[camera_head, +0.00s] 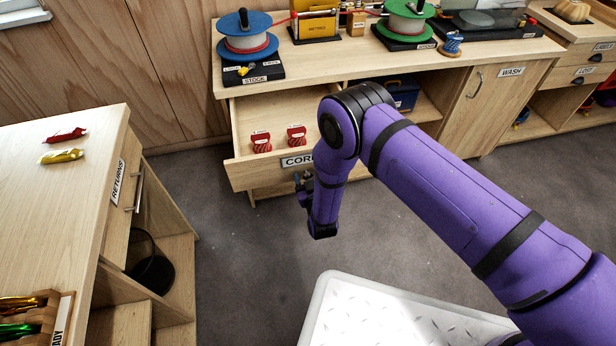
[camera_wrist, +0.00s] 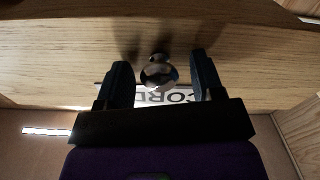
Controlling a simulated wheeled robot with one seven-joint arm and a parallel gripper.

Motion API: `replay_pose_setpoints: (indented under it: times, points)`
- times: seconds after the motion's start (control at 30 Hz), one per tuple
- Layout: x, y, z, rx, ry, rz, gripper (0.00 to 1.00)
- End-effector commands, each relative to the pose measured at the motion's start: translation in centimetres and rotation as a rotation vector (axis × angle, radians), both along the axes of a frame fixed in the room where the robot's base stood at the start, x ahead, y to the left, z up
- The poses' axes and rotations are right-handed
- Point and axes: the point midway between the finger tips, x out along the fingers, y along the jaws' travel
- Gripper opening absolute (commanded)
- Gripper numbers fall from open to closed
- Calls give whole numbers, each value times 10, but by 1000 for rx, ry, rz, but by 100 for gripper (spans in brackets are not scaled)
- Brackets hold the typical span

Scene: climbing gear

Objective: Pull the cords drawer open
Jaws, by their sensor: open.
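The cords drawer (camera_head: 240,174) stands pulled out from the bench, with its inside showing from above. Two red cord bundles (camera_head: 262,142) stand in it on small white labels. Its front also shows in the wrist view (camera_wrist: 60,52), with the partly covered CORDS label and a round shiny knob (camera_wrist: 158,72). My gripper (camera_wrist: 160,80) is open, with one finger on each side of the knob; whether they touch it I cannot tell. In the head view my gripper (camera_head: 302,184) is at the drawer front, mostly hidden behind my purple forearm.
The bench top (camera_head: 345,62) above holds a blue spool (camera_head: 247,30), a green spool (camera_head: 405,18) and black stands. A wash cabinet (camera_head: 478,95) is to the right. A returns cabinet (camera_head: 90,150) stands at left. Grey floor (camera_head: 250,240) lies open between them.

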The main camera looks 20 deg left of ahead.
Motion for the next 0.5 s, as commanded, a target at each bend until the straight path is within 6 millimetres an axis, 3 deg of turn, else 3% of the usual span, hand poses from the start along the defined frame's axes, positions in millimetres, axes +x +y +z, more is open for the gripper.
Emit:
replay_pose_setpoints:
  times: [0.17,0.5]
  points:
    - [-9,-6,0,-1,1,0,61]
    - [-62,-38,-1,-3,2,1,61]
